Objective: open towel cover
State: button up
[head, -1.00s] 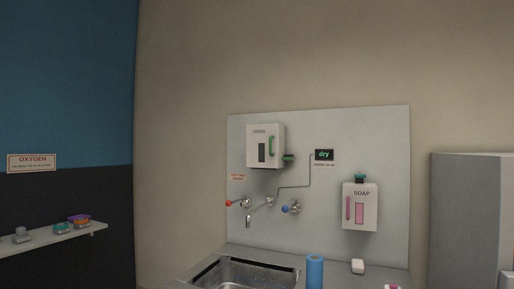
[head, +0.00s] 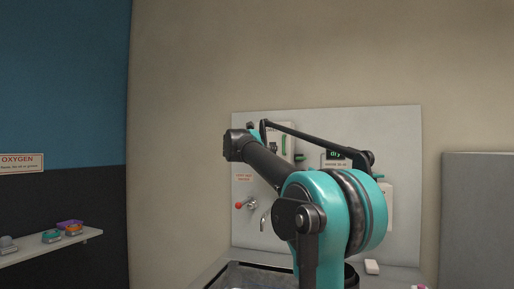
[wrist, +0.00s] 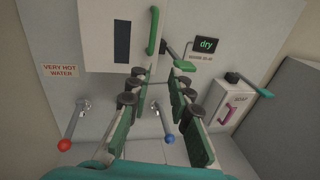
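The towel cover is the front of a white wall box with a dark window. In the wrist view the cover (wrist: 98,38) fills the upper left, with a vertical green handle (wrist: 153,30) at its right edge; its top is cut off. In the head view my arm hides most of the box (head: 272,131). My gripper (wrist: 161,78) is open and empty, its two fingers apart, pointing at the wall panel just below the handle. No contact with the handle shows. My gripper cannot be made out in the head view.
A green lever (wrist: 184,65) sticks out beside the box, near the right finger. A red-knobbed tap (wrist: 65,144) and a blue-knobbed tap (wrist: 169,138) are below. A soap dispenser (wrist: 228,110) is at right. A sink (head: 240,274) lies under the panel.

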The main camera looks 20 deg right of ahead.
jog(key=shift+n, duration=0.4)
jog(key=x, duration=0.5)
jog(key=w+a+r+x, duration=0.1)
jog(key=x, duration=1.1)
jog(key=shift+w+a+r, duration=0.15)
jog(key=shift+w+r, duration=0.05)
jog(key=shift+r, duration=0.15)
jog(key=shift+c, duration=0.2)
grip_shut()
